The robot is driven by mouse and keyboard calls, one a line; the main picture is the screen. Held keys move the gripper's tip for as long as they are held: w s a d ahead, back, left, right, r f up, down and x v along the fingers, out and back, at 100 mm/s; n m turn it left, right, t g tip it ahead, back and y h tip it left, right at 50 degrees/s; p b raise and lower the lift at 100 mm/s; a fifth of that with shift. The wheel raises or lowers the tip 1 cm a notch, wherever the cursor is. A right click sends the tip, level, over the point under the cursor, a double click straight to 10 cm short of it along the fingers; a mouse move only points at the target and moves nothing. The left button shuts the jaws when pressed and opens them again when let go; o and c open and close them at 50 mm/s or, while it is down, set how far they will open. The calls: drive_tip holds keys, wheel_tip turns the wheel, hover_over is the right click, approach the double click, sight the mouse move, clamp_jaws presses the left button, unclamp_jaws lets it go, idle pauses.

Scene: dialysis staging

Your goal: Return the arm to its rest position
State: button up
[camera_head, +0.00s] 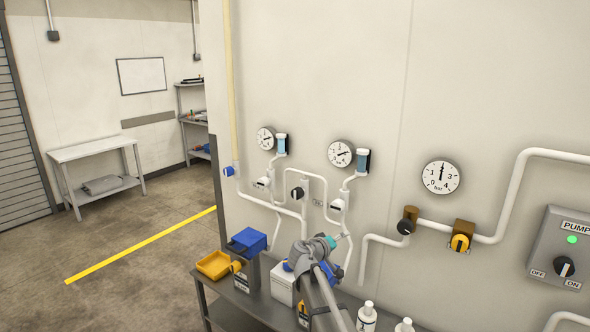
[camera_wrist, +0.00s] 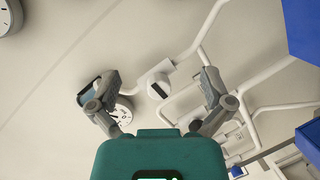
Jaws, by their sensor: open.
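My arm rises from the bottom of the head view, over the bench, and its end is near the wall pipes. My gripper (camera_wrist: 150,92) shows in the wrist view with its two grey fingers spread wide apart and nothing between them. In the head view only a small teal part of it (camera_head: 331,242) is clear, and the fingers are too small to tell.
Gauges, pipes and a pump panel (camera_head: 565,250) are on the wall. Floor at left is clear, with a yellow line (camera_head: 140,245).

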drive_tip(key=s+d+f+m+g+y, duration=0.1)
drive_tip(key=s+d+f+g+y, duration=0.15)
drive_tip(key=s+f, duration=0.4)
drive_tip(key=s+d+f+m+g+y, duration=0.15)
drive_tip(key=s+d+f+g, duration=0.25)
drive_tip(key=s, duration=0.5)
drive_tip(key=s+a+f+g+y, duration=0.2)
drive_tip(key=s+y, duration=0.1)
drive_tip(key=s, duration=0.4)
drive_tip(key=s+a+f+g+y, duration=0.2)
drive_tip(key=s+y, duration=0.1)
drive_tip(key=s, duration=0.4)
drive_tip(key=shift+s+a+y, duration=0.15)
drive_tip(key=shift+a+y, duration=0.1)
drive_tip(key=shift+y, duration=0.05)
drive_tip(key=shift+g, duration=0.25)
